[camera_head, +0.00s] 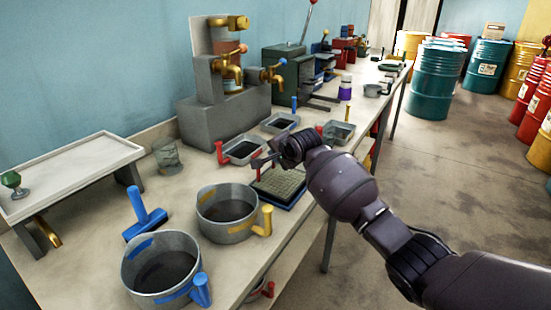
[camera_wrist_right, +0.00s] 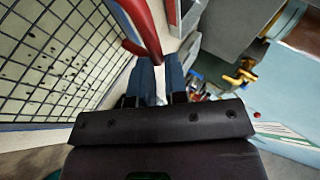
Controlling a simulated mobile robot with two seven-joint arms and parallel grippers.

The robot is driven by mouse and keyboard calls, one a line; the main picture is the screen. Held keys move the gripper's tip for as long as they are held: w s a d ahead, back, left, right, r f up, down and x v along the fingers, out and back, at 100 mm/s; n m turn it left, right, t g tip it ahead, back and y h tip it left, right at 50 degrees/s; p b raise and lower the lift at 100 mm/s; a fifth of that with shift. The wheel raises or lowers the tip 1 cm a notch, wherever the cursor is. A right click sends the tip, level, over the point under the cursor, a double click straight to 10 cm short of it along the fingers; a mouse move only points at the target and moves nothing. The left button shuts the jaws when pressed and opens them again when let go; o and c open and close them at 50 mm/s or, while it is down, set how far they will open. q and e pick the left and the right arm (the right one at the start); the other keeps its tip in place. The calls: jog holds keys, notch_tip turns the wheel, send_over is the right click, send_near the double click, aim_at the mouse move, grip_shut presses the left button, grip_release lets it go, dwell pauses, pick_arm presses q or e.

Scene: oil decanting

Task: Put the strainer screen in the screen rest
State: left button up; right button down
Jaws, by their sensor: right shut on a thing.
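The strainer screen (camera_head: 283,181) is a square grey mesh with a red handle. It shows large at the left of the right wrist view (camera_wrist_right: 55,60), where its red handle (camera_wrist_right: 141,25) runs down to the fingers. My right gripper (camera_head: 264,160) is shut on that handle, at the near side of the workbench. A dark blue tray-like frame (camera_head: 283,205), which looks like the screen rest, shows under the mesh's front edge. I cannot tell whether the screen touches it or hovers just above. My left gripper is not in view.
Two metal pots, one with a yellow handle (camera_head: 227,232) and one with a blue handle (camera_head: 162,282), stand in front left. A blue scraper-like tool (camera_head: 146,220) lies beside them. Grey trays (camera_head: 243,153) and a tap stand (camera_head: 222,110) are behind. Drums (camera_head: 437,80) stand at the right.

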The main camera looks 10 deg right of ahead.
jog(key=shift+f, duration=0.6)
jog(key=shift+r, duration=0.15)
jog(key=c, duration=1.1)
grip_release()
jog(key=shift+c, duration=0.2)
